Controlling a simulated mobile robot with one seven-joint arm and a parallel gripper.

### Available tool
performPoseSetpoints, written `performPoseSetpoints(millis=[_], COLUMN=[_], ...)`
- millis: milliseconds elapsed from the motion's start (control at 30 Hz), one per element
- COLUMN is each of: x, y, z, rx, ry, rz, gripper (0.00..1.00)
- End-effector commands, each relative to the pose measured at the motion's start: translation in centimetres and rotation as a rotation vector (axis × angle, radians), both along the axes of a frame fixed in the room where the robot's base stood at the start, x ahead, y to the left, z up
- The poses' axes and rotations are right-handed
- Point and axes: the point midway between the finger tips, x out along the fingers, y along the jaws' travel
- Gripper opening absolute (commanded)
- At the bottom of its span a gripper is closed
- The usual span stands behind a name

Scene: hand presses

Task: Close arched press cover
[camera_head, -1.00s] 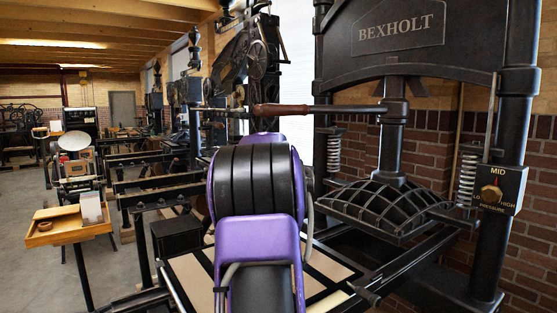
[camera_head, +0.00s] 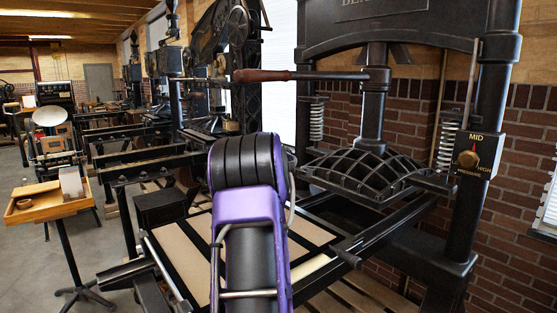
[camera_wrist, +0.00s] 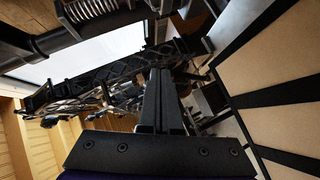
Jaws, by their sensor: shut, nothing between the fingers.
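The nearest press is a large black machine with a domed, ribbed piece (camera_head: 372,172) under its central column. Left of it stands a tall dark openwork frame with an arched outline (camera_head: 243,65); I cannot tell for certain which piece is the arched cover. The flat press bed (camera_head: 170,250), with tan panels and black bars, lies open below. My purple and black arm covers the middle of the bed, and the gripper is hidden behind it in the head view. In the wrist view my gripper (camera_wrist: 162,75) is shut and empty, with dark latticework (camera_wrist: 85,85) beyond it and the tan panels to its right.
A long handle with a wooden grip (camera_head: 262,76) crosses above my arm. A pressure dial box (camera_head: 473,155) sits on the right post. A small wooden tray table (camera_head: 45,213) stands at left.

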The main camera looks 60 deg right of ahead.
Motion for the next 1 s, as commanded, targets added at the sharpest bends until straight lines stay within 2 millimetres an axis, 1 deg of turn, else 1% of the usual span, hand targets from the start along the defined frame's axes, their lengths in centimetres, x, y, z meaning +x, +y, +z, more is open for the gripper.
performPoseSetpoints(millis=[33,200,467,800,1000], x=[-0.3,-0.4,-0.4,-0.7,-0.8], y=[-0.4,-0.9,-1.6,-2.5,-2.8], z=[-0.7,-2.5,-5.7,-11.0,-13.4], rx=[0.012,0.053,0.053,0.052,0.051], ry=[-0.003,-0.016,-0.014,-0.012,-0.014], rz=[-0.003,-0.004,-0.001,0.0,-0.001], gripper=[0.0,0.0,0.0,0.0,0.0])
